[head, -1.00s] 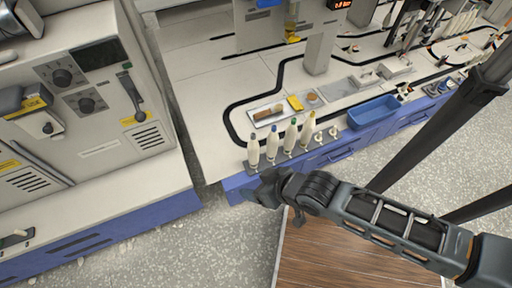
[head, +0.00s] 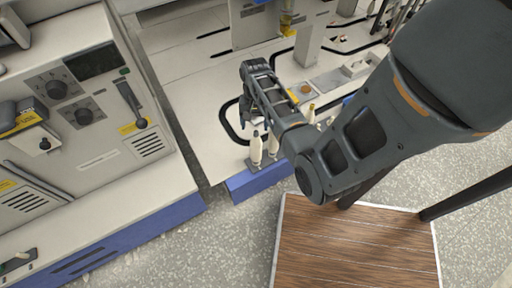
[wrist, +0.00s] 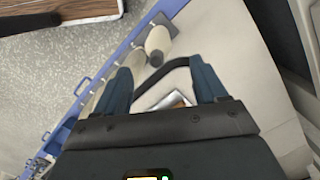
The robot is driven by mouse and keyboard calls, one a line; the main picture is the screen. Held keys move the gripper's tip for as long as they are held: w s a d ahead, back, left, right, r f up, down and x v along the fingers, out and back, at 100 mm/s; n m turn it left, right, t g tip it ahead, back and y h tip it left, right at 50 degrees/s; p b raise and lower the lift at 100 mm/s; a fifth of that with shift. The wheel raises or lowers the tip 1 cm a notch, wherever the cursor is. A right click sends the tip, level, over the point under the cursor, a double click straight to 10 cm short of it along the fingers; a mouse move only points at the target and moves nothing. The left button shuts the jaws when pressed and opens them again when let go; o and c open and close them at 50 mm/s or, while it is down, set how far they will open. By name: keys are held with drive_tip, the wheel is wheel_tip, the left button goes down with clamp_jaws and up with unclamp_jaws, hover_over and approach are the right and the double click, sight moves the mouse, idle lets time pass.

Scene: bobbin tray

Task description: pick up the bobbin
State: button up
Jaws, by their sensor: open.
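White cone-shaped bobbins (head: 256,151) with dark tips stand upright in a row along the front edge of the workbench in the head view; my arm hides part of the row. In the wrist view the nearest white bobbin (wrist: 158,41) shows just beyond my gripper (wrist: 160,68), with more of the row partly behind the left finger. My gripper is open, and nothing is held between its fingers. A pale tray with a brown item (wrist: 174,100) shows partly between the fingers.
The workbench (head: 190,85) has a black track on its top and a grey post (head: 308,45). A machine with knobs (head: 85,95) stands at the left across a narrow gap. A brown wooden surface (head: 350,245) lies below my arm.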

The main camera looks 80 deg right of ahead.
sight(256, 132)
drive_tip(key=f, duration=0.5)
drive_tip(key=f+b, duration=0.1)
drive_tip(key=f, duration=0.1)
drive_tip(key=shift+s+a+f, duration=0.2)
drive_tip(key=shift+s+a, duration=0.1)
drive_tip(key=shift+a, duration=0.05)
clamp_jaws()
idle(0.4)
